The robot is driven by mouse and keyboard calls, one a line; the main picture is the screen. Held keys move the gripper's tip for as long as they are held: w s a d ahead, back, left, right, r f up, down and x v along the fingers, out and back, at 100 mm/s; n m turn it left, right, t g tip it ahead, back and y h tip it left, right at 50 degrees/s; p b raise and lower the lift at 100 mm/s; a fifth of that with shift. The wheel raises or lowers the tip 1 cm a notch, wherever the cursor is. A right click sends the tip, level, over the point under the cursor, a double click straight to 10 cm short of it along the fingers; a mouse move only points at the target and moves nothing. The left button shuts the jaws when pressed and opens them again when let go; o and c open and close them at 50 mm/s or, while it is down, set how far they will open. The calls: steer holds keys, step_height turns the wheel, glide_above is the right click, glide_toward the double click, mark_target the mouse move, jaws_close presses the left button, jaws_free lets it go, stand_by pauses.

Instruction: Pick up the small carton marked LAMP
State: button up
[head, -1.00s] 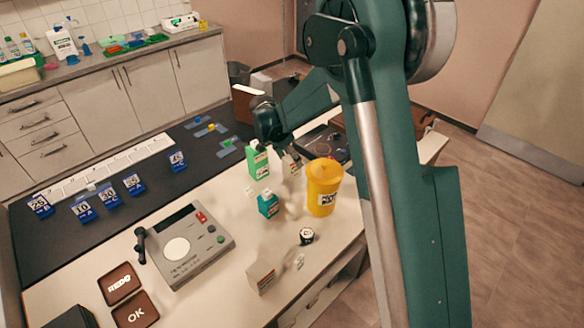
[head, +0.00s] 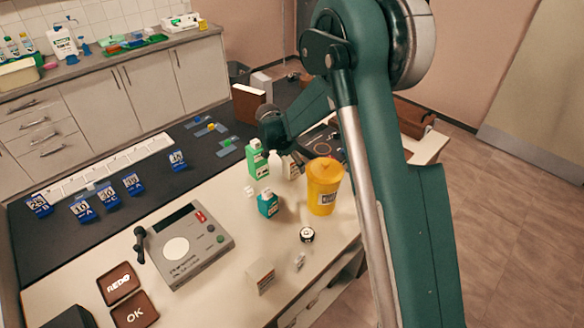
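No lettering reading LAMP can be made out in the head view. A small pale carton (head: 262,276) stands at the front of the white table, and its markings are too small to read. A teal carton (head: 268,204) with a white label stands further back, left of the yellow tub. My gripper (head: 298,163) hangs below my wrist at the back of the table, beside a green bottle and behind the yellow tub. It is small and partly hidden, so I cannot tell whether its fingers are open or hold anything.
A grey scale-like device (head: 184,245) and brown REDO (head: 118,284) and OK (head: 134,311) plates lie left. Blue number tags (head: 108,195) stand on the dark mat.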

steer(key=shift+x, duration=1.15)
steer(key=shift+c, duration=0.4)
steer(key=c, duration=0.9)
